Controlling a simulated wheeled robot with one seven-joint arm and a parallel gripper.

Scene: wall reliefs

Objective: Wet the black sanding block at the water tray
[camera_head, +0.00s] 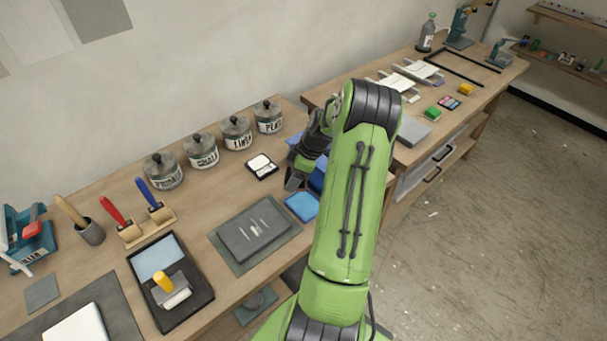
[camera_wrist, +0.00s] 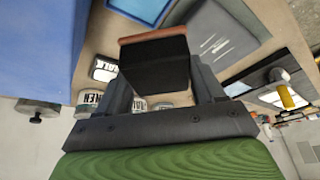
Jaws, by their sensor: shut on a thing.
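The black sanding block (camera_wrist: 156,66), with a reddish-brown strip along one edge, is held between the two dark fingers of my gripper (camera_wrist: 160,78) in the wrist view. In the head view my gripper (camera_head: 294,182) is low over the near bench, and I cannot make out the block apart from the dark fingers. A small shallow tray with a blue surface (camera_head: 303,206), which looks like the water tray, lies just in front of the gripper. Its corner shows at the top of the wrist view (camera_wrist: 143,8). The block appears apart from it; its height is unclear.
A blue box (camera_wrist: 38,40) stands close beside my gripper. A white-and-black pad (camera_head: 262,166) and lidded jars (camera_head: 236,132) are behind it. A grey slab (camera_head: 254,230) on a mat and a dark tray with a yellow-handled tool (camera_head: 170,282) lie to the left. My arm hides part of the bench.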

